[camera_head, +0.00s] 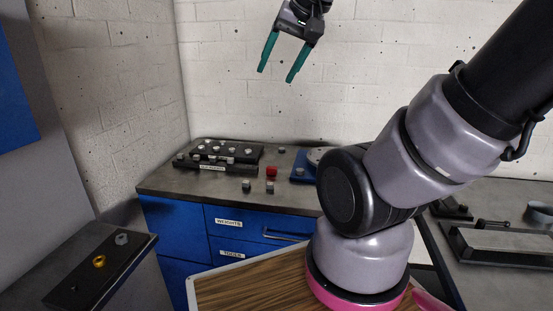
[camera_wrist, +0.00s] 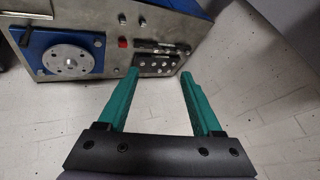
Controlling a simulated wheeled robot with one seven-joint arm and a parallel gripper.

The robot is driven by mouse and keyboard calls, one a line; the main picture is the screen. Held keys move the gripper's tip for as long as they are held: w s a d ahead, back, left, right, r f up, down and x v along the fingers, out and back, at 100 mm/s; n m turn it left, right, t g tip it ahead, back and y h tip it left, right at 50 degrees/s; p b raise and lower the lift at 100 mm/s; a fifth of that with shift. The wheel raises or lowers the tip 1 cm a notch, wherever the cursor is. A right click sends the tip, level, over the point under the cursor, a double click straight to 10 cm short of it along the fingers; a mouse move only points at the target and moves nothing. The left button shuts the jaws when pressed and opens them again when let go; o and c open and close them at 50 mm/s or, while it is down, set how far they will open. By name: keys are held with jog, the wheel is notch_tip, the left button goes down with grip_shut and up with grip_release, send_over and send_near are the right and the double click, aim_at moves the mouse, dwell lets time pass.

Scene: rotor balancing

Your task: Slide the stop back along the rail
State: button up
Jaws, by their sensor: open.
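My gripper (camera_head: 276,76) is open and empty, high above the back bench in front of the white wall. Its green fingers also show in the wrist view (camera_wrist: 160,73), apart, with nothing between them. I cannot surely pick out the stop or the rail. A long pale bar on a dark base (camera_head: 500,240) lies on the right-hand bench, far from my gripper; I cannot tell whether it is the rail. My own arm hides part of the scene between the benches.
The back bench holds a black weight rack (camera_head: 240,169), a red piece (camera_head: 271,171) and several small grey weights. A round metal disc on a blue base (camera_wrist: 68,55) shows in the wrist view. A black plate with a gold ring (camera_head: 99,262) lies at left.

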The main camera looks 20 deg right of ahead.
jog(key=w+d, duration=0.4)
jog(key=w, duration=1)
jog(key=g+h, duration=0.3)
send_over(282, 148)
jog(key=s+a, duration=0.2)
jog(key=s, duration=0.3)
notch_tip(282, 148, down, 30)
jog(key=r, duration=0.1)
jog(key=shift+n+t+h, duration=0.3)
jog(key=x, duration=1.1)
jog(key=shift+d+f, duration=0.1)
jog(key=shift+f, duration=0.2)
grip_shut()
